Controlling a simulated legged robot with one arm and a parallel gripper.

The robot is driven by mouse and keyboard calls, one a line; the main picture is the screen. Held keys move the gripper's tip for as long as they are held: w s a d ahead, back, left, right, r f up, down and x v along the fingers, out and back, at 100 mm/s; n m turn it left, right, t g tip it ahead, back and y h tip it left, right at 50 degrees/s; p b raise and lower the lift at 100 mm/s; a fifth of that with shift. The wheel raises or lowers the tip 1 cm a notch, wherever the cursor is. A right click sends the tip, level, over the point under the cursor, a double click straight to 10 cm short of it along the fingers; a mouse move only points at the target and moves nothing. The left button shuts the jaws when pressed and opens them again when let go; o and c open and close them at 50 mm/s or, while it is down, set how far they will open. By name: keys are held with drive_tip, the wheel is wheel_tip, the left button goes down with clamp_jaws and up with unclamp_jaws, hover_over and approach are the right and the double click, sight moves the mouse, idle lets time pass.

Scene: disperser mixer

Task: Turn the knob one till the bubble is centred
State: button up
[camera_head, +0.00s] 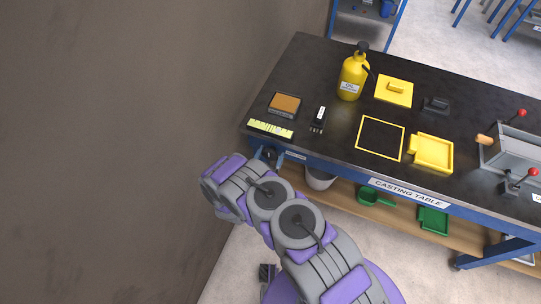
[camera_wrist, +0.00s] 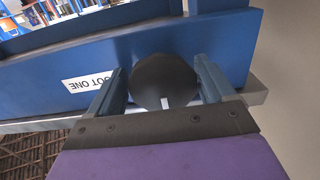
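The knob (camera_wrist: 165,82) is a dark round disc with a white mark near its lower edge, on the blue frame beside an upside-down label (camera_wrist: 88,84) whose readable part is "OOT ONE". My gripper (camera_wrist: 163,72) has one finger on each side of the knob. The fingers lie very close to its rim; I cannot tell whether they press on it. In the head view the knob (camera_head: 269,154) is small and dark at the near left corner of the table. The pale yellow-green level (camera_head: 270,129) lies above it on the table; its bubble is too small to make out.
The black casting table (camera_head: 335,127) carries a brown-topped block (camera_head: 285,104), a small black-and-white device (camera_head: 318,118), a yellow bottle (camera_head: 353,76) and yellow trays (camera_head: 432,152). A brown wall (camera_head: 120,130) is close on the left. A grey bucket (camera_head: 320,178) stands below the table.

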drive_tip(key=shift+a+f, duration=0.1)
drive_tip(key=shift+a, duration=0.15)
drive_tip(key=c, duration=0.5)
drive_tip(key=shift+s+d+n, duration=0.1)
drive_tip(key=shift+n, duration=0.3)
drive_tip(key=shift+n+p, duration=0.6)
drive_tip(key=shift+n, duration=0.5)
drive_tip(key=n, duration=0.3)
drive_tip(key=shift+n, duration=0.3)
drive_tip(key=n, duration=0.5)
drive_tip(key=shift+n+b, duration=0.3)
drive_tip(key=shift+b, duration=0.1)
drive_tip(key=n+b, duration=0.1)
drive_tip(key=n, duration=0.4)
drive_tip(key=shift+d+n, duration=0.1)
drive_tip(key=shift+n, duration=0.2)
